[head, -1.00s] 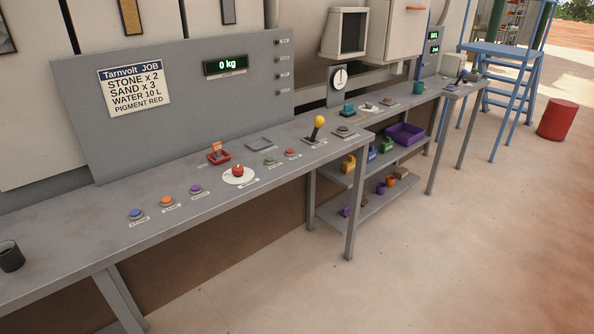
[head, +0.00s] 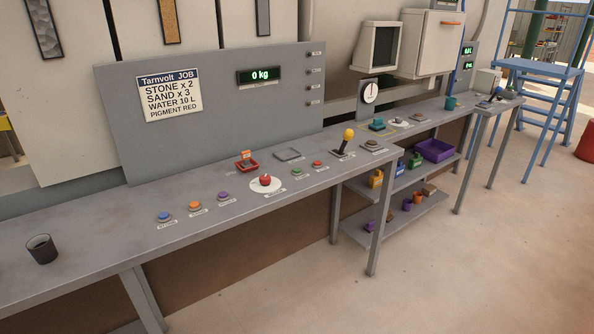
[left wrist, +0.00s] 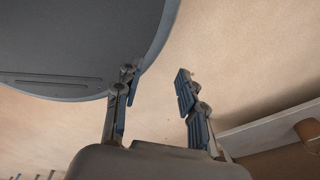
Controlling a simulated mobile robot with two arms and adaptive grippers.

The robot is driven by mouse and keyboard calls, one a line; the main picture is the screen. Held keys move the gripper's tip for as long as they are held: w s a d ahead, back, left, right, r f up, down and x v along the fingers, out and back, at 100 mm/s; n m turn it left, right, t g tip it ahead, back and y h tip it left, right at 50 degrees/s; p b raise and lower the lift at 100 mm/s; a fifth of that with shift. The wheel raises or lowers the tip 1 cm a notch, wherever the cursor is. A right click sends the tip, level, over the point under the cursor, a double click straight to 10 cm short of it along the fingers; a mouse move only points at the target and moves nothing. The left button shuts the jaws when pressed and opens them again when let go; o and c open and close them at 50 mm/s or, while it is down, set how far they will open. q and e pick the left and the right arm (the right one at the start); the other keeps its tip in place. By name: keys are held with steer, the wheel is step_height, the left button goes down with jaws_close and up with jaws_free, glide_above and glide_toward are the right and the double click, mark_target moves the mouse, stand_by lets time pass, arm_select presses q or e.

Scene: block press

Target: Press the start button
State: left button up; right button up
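A row of buttons sits on the long grey bench (head: 110,243). A green button (head: 297,171) and a red button (head: 317,164) are side by side, right of a large red button (head: 265,180) on a white round plate. Blue (head: 164,216), orange (head: 194,205) and purple (head: 223,196) buttons are further left. Their labels are too small to read, so I cannot tell which is start. My left gripper (left wrist: 157,82) is open and empty in the left wrist view, over the floor and away from the buttons. My right gripper is not in view.
A yellow-knobbed lever (head: 347,138) stands right of the small buttons. A red-framed switch (head: 246,163) is behind the large red button. A dark cup (head: 41,249) stands at the bench's left. The display (head: 259,75) reads 0 kg. Floor in front is clear.

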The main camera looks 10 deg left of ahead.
arm_select(q)
jaws_close()
stand_by(1.2)
